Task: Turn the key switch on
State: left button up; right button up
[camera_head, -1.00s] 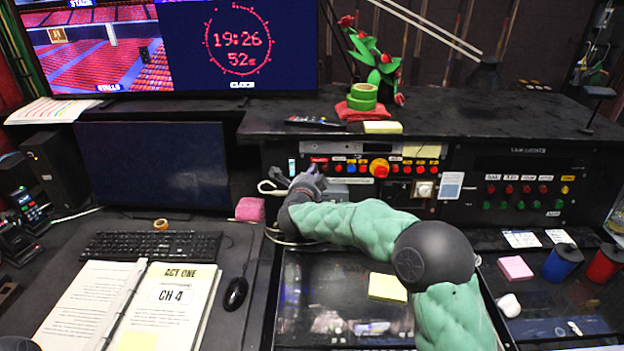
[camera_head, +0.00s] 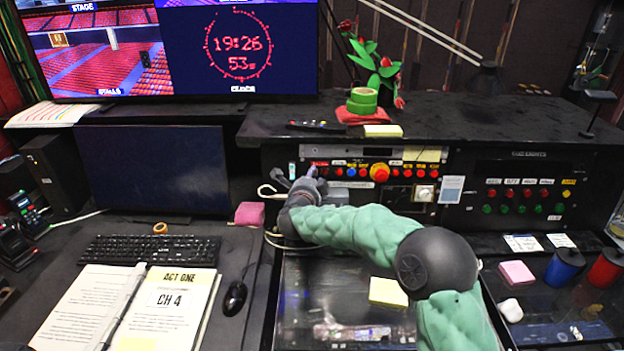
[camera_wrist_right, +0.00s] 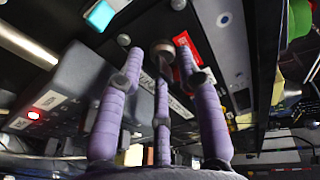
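In the right wrist view, a small round metal knob (camera_wrist_right: 162,48), which looks like the key switch, sits on the dark panel beside a red label (camera_wrist_right: 187,46). The purple fingers of my right gripper (camera_wrist_right: 159,62) are spread around it, with gaps at the sides; contact with the middle finger cannot be told. In the head view my right gripper (camera_head: 313,171) is at the left end of the control panel (camera_head: 436,172) and hides the switch. Whether a key is in it, and which way it is turned, cannot be seen. My left gripper is not in view.
A row of coloured buttons and a large red-and-yellow button (camera_head: 379,172) lie right of my right gripper. A grey box with a lit red button (camera_wrist_right: 48,100) is close on the left in the wrist view. A cable (camera_head: 270,190) loops beside the gripper.

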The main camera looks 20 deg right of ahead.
jog(key=v, duration=1.2)
dwell(0.4)
